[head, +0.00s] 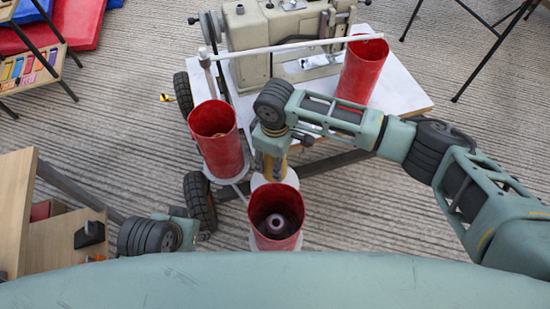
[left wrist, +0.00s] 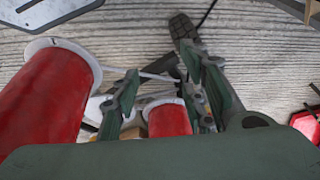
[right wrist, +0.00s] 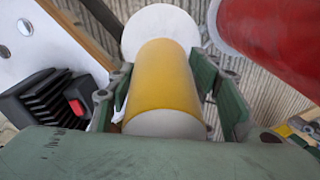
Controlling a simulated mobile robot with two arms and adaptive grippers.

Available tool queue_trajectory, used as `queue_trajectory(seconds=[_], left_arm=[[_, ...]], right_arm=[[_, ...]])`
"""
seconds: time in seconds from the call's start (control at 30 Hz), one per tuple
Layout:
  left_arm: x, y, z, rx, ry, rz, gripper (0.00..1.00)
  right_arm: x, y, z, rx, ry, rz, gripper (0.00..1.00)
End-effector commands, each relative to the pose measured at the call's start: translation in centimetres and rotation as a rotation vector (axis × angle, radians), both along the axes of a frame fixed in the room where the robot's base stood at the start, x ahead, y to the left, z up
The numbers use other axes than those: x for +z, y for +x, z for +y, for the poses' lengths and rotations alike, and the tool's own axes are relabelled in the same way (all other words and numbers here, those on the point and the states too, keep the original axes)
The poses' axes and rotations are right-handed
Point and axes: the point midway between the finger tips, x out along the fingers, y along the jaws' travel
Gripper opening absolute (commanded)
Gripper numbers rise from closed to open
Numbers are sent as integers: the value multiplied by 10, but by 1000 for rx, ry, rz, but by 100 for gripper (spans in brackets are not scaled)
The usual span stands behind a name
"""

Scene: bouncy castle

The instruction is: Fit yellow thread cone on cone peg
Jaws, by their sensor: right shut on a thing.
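My right gripper (head: 272,143) is shut on the yellow thread cone (head: 268,165). In the right wrist view the cone (right wrist: 162,82) stands between the fingers, its pale end toward the camera. A round white disc (right wrist: 158,25) lies beyond its far end; a little of that disc (head: 259,181) shows below the cone in the head view. The cone peg is hidden, and I cannot tell whether the cone is around it or touches the disc. My left gripper (left wrist: 165,85) is open and empty, its fingers apart.
Red tubes stand close by: one left of the cone (head: 217,138), one in front (head: 276,228), one at the back right (head: 362,72). A sewing machine (head: 290,30) sits on a white-topped wheeled table (head: 400,90). A wooden cabinet (head: 17,200) is at the left.

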Motion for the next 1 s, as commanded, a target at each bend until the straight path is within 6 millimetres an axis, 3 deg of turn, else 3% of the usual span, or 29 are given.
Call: queue_trajectory(seconds=[1.0], left_arm=[[-33,4,-3,-3,-2,22,40]], right_arm=[[-1,0,0,0,1,0,13]])
